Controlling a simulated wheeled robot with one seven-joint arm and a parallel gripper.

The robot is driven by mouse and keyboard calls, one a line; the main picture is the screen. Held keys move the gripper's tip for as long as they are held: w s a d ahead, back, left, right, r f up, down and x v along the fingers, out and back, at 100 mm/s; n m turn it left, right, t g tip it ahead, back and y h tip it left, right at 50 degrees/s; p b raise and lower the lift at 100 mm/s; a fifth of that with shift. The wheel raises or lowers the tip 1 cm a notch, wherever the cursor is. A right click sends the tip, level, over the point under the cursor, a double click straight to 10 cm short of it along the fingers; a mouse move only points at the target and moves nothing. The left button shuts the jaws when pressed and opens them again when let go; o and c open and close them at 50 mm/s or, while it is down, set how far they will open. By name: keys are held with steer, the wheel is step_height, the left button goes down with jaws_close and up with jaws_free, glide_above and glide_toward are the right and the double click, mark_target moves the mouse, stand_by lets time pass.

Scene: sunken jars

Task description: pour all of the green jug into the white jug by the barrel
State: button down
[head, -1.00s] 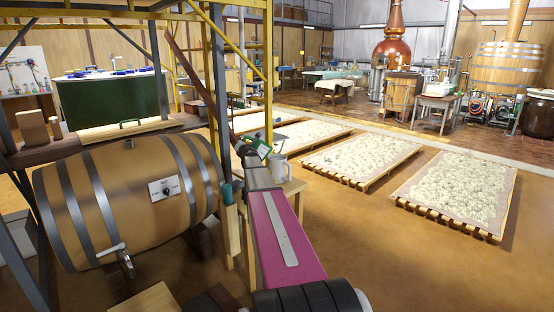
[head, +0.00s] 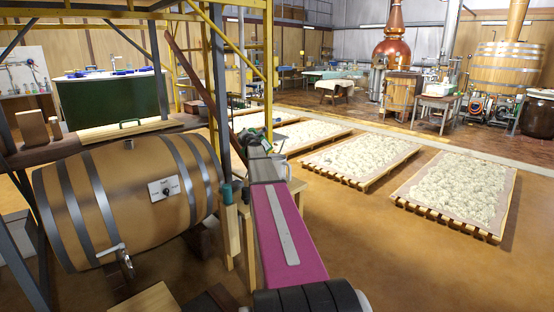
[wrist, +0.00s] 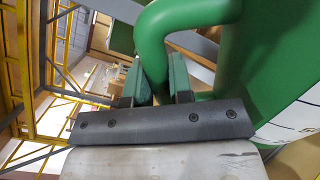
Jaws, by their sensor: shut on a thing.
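The green jug (wrist: 275,60) fills the right of the wrist view, with its green handle (wrist: 150,45) between the fingers of my gripper (wrist: 157,85). My gripper is shut on that handle. In the head view my gripper (head: 257,146) is beyond the right end of the barrel (head: 130,200), and the green jug is mostly hidden behind my arm. The white jug (head: 288,170) stands beside the barrel, its right side and handle showing past my arm. Its mouth is covered, and I cannot tell whether anything is flowing into it.
The barrel with a metal tap (head: 118,255) lies at the left, close to my arm. Yellow metal framing (head: 268,70) rises behind my gripper. Low wooden beds of pale material (head: 458,190) lie on the floor at the right. The floor at the front right is clear.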

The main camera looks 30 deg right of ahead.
steer(key=shift+s+d+r+m, duration=0.15)
steer(key=shift+d+r+m, duration=0.8)
steer(key=shift+r, duration=0.25)
steer(key=shift+s+d+r+m, duration=0.1)
steer(key=shift+d+r+m, duration=0.85)
steer(key=shift+r, duration=0.2)
steer(key=shift+w+a+f+n, duration=0.15)
steer(key=shift+a+f+n, duration=0.55)
steer(key=shift+f+n, duration=0.2)
steer(key=shift+w+a+f+n, duration=0.1)
steer(key=shift+a+f+n, duration=0.65)
steer(key=shift+n, duration=0.25)
stand_by(0.3)
steer(key=shift+w+a+f+n, duration=0.1)
steer(key=shift+a+f+n, duration=0.5)
steer(key=shift+f+n, duration=0.3)
steer(key=shift+w+a+f+n, duration=0.1)
steer(key=shift+a+f+n, duration=0.45)
steer(key=shift+f+n, duration=0.35)
stand_by(1.7)
